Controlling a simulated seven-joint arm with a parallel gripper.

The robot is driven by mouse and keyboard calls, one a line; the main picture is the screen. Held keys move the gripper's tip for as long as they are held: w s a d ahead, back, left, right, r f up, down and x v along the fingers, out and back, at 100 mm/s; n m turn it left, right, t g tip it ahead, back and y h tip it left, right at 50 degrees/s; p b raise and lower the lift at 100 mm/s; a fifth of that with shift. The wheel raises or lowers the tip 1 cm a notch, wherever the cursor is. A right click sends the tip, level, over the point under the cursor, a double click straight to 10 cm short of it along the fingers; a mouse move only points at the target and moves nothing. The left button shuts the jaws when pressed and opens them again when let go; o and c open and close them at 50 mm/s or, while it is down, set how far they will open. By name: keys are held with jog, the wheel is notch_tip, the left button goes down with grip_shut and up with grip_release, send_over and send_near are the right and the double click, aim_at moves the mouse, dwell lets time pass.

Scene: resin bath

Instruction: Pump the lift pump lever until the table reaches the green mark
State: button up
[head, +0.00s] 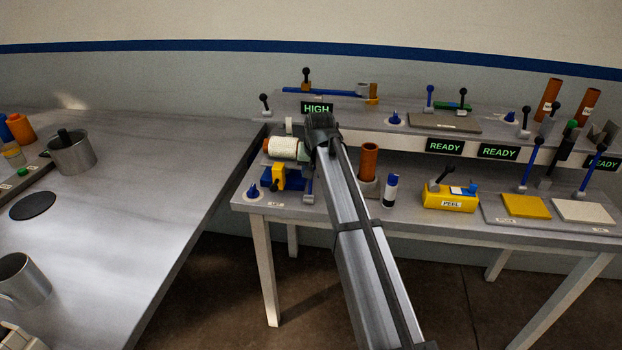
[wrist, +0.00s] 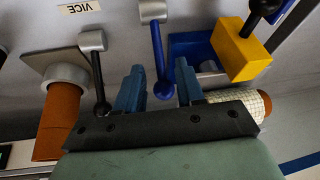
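A blue lever (wrist: 157,45) with a ball end hangs from a grey pivot in the wrist view; no readable label marks it as the lift pump lever. My gripper (wrist: 160,78) is open, with one blue finger on each side of this lever near its ball. I see a gap on both sides, and no clear contact. In the head view my gripper (head: 318,135) is over the left end of the bench, its fingertips mostly hidden by the arm. I cannot make out the lift table or a green mark.
A black lever (wrist: 98,75) beside a VICE label (wrist: 80,8) is close left of the fingers. A yellow block (wrist: 240,48) on a blue base is close right. An orange cylinder (wrist: 60,120) is farther left. A HIGH display (head: 317,108) stands behind my gripper.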

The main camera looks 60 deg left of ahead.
jog(key=shift+x, duration=2.3)
grip_shut()
